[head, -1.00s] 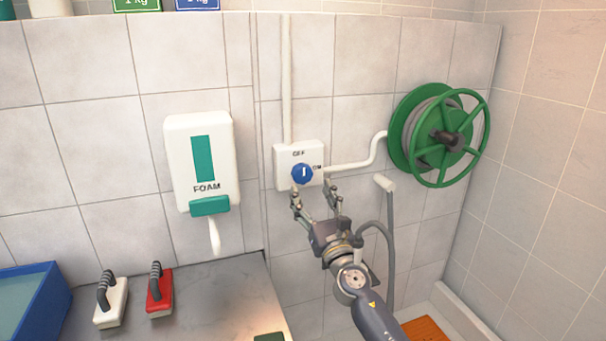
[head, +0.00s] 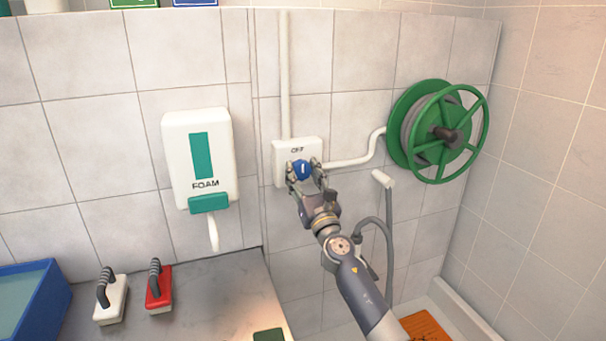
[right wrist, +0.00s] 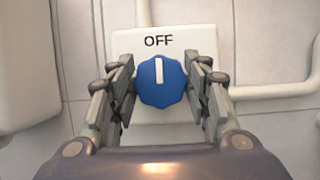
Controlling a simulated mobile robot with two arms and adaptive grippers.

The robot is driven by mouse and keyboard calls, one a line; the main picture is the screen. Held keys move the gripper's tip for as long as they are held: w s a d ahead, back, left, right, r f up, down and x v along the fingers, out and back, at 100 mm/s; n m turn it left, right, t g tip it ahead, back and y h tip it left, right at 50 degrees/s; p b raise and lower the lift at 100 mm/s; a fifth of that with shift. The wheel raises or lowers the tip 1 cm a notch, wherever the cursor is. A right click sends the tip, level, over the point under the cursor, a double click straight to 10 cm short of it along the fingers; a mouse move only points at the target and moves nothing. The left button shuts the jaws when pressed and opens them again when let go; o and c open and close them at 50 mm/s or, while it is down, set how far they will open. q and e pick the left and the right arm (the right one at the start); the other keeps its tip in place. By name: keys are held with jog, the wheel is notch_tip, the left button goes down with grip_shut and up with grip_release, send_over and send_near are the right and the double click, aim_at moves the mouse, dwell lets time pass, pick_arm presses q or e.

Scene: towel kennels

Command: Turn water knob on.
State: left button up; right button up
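The blue water knob (head: 302,169) is on a white wall box (head: 283,150). In the right wrist view the knob (right wrist: 161,83) has a white mark that stands upright, pointing to the word OFF on the box (right wrist: 205,40). My right gripper (head: 304,174) reaches up from below. The ON label is hidden behind the right finger. My left gripper is not in view.
A green hose reel (head: 437,132) is on the wall to the right, with a pipe (head: 350,162) running to the box. A foam dispenser (head: 197,150) hangs to the left. Brushes (head: 159,287) and a blue tub (head: 35,300) are on the counter (head: 215,290).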

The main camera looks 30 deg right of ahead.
jog(key=shift+m+h, duration=0.4)
jog(key=m+g+h, duration=0.1)
jog(key=m, duration=0.2)
jog(key=m+h, duration=0.1)
jog(key=m, duration=0.2)
jog(key=shift+m+g+h+p, duration=0.3)
jog(key=shift+g+h+p, duration=0.1)
jog(key=m+g+h, duration=0.1)
jog(key=m, duration=0.2)
jog(key=m+g+p, duration=0.1)
jog(key=m, duration=0.2)
jog(key=shift+a+r+h, duration=0.1)
jog(key=shift+r+h, duration=0.05)
jog(key=shift+h, duration=0.25)
jog(key=m+g+p, duration=0.1)
jog(key=m, duration=0.1)
jog(key=m+g+p, duration=0.1)
jog(key=m, duration=0.2)
jog(key=shift+h+p, duration=0.35)
jog(key=shift+h, duration=0.05)
jog(key=shift+m+g+y+p, duration=0.3)
jog(key=shift+m+g+p, duration=0.5)
jog(key=shift+m+p, duration=0.9)
jog(key=shift+m+b, duration=0.35)
jog(key=shift+m, duration=0.15)
jog(key=o, duration=1)
